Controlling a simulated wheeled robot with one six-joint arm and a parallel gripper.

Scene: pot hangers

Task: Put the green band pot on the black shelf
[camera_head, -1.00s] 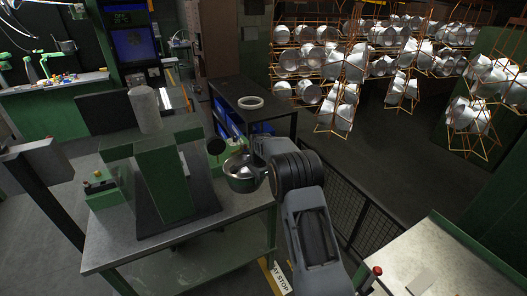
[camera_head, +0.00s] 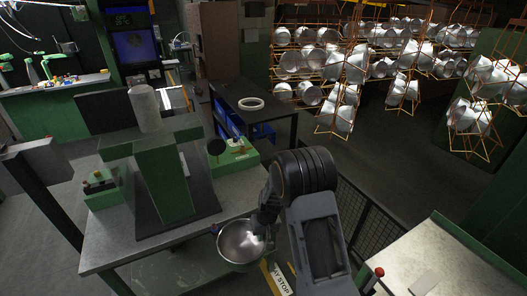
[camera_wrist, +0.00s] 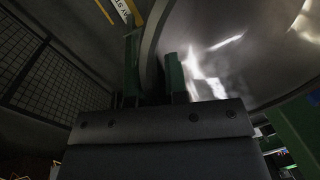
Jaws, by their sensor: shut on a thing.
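A shiny metal pot (camera_head: 241,243) is held at the right edge of the green workbench, its open mouth tipped toward the head camera. My gripper (camera_head: 266,214) is at the pot's right rim. In the wrist view, the green fingers of my gripper (camera_wrist: 153,78) are closed on the wall of the pot (camera_wrist: 235,50). No green band can be made out on the visible part of the pot. A black table with a lower level (camera_head: 275,113), likely the black shelf, stands behind the workbench with a pale ring (camera_head: 251,104) on top.
The workbench (camera_head: 120,240) carries a green press (camera_head: 165,175) and a green button box (camera_head: 235,153). A mesh fence (camera_head: 357,215) runs right of my arm. Several pots hang on orange racks (camera_head: 345,75) at back right. The black table's top is mostly clear.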

